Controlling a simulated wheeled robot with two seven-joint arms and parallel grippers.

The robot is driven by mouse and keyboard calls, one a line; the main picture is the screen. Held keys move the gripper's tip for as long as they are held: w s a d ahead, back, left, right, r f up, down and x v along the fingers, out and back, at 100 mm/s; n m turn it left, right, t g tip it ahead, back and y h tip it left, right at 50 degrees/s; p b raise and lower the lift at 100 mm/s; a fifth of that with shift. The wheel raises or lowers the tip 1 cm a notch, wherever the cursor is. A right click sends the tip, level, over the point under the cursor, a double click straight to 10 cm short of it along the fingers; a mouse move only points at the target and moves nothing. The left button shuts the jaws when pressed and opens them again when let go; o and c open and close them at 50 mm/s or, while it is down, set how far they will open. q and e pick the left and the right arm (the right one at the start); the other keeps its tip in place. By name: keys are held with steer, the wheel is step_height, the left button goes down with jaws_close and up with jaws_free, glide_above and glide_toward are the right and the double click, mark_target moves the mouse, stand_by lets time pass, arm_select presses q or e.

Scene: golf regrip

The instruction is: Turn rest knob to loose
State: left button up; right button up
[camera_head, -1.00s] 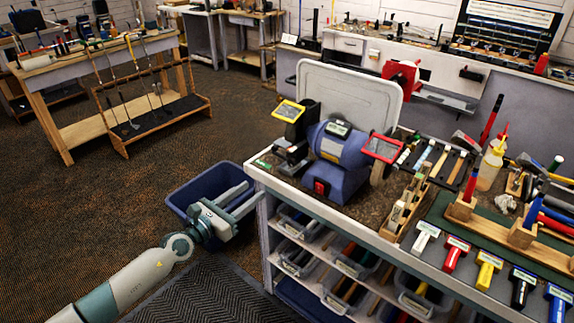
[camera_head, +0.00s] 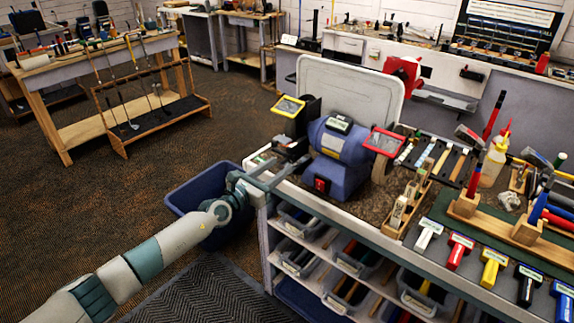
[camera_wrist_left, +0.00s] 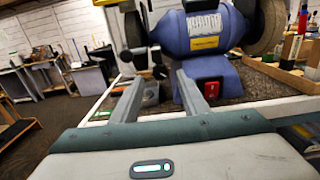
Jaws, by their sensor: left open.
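The blue bench grinder (camera_head: 340,150) stands on the bench; it also shows in the left wrist view (camera_wrist_left: 208,32). Its black tool rest (camera_head: 290,143) is on the left side, below a yellow-framed shield (camera_head: 289,106). In the left wrist view a small dark knob-like part (camera_wrist_left: 158,72) shows at the rest, between my fingertips in the picture; whether it is the rest knob, and its setting, I cannot tell. My left gripper (camera_head: 293,158) is open, its fingers reaching over the bench's left end towards the rest. No grip on anything shows. My right gripper is out of view.
The bench edge (camera_head: 345,215) runs below my fingers, with bins on shelves under it. A blue tub (camera_head: 190,190) stands on the floor by my left arm. A grey tray (camera_head: 350,85) stands upright behind the grinder. Tools crowd the bench to the right.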

mark_target(290, 159)
arm_select(q)
steer(key=shift+b+x, duration=0.9)
steer(key=shift+x, duration=1.55)
steer(key=c, duration=1)
